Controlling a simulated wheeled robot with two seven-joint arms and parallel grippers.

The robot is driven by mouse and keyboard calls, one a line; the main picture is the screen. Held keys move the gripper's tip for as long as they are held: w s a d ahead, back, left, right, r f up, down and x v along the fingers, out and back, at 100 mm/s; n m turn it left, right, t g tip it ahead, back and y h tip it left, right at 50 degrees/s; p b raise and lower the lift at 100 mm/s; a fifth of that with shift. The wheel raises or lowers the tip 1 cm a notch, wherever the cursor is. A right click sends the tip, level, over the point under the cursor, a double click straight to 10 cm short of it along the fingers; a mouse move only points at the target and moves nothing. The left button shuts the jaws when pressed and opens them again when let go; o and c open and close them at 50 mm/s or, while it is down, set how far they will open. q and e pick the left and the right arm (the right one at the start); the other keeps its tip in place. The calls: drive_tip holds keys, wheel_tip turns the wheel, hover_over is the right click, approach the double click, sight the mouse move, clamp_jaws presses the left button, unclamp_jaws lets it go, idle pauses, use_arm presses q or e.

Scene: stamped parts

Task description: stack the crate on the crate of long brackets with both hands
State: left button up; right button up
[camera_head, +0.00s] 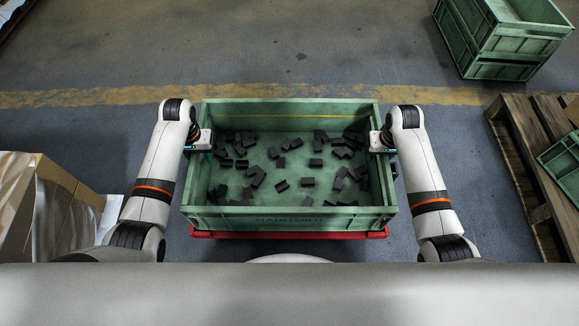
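A green crate (290,220) with several small dark brackets (257,175) lying loose in it is in the middle of the view, in front of my body. My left gripper (205,140) is at the crate's left wall and my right gripper (379,142) is at its right wall, both near the far end. The fingers are mostly hidden by the walls and the wrists, so I cannot tell whether they grip. Another green crate stack (500,42) stands on the floor at the far right; its contents are hardly visible.
A red base (290,235) shows under the near edge of the middle crate. A wooden pallet (527,165) with a green crate (566,162) is at the right. Cardboard boxes (45,210) stand at the left.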

use_arm(q)
clamp_jaws()
use_arm(e)
clamp_jaws()
idle(0.9)
use_arm(q)
drive_tip(key=shift+w+r, duration=0.1)
drive_tip(key=shift+r, duration=0.2)
use_arm(e)
drive_tip(key=shift+w+r, duration=0.1)
drive_tip(key=shift+r, duration=0.15)
